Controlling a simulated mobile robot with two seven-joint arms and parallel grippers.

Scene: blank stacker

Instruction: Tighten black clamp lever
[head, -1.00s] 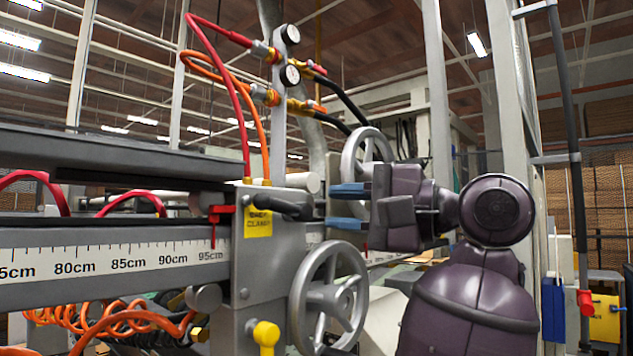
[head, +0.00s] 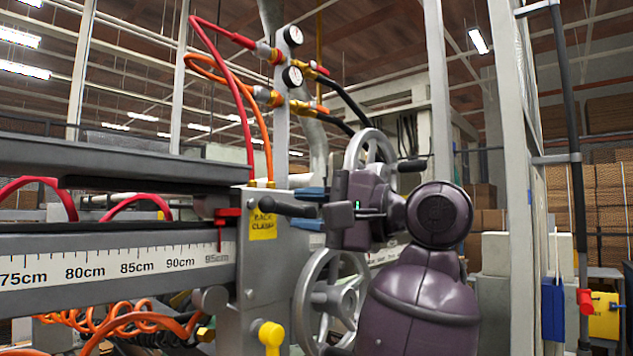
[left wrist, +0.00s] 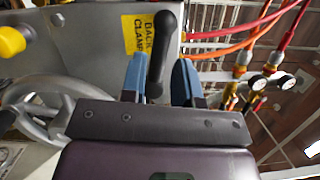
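The black clamp lever (head: 276,207) sticks out beside the yellow "BACK CLAMP" label (head: 263,225) on the grey machine housing. In the left wrist view the lever (left wrist: 164,32) runs down between the two blue fingers. My left gripper (head: 300,208) is open, with one finger above and one below the lever in the head view. In the left wrist view my left gripper (left wrist: 161,78) has gaps beside the lever, the narrower one on the left; I cannot tell whether it touches. My right gripper is not in view.
A grey handwheel (head: 325,295) is just below my left gripper, and another handwheel (head: 358,150) stands behind it. A yellow knob (head: 271,334) sits lower on the housing. Red and orange hoses (head: 232,85) rise to the gauges (head: 293,76). A ruler scale (head: 110,268) runs left.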

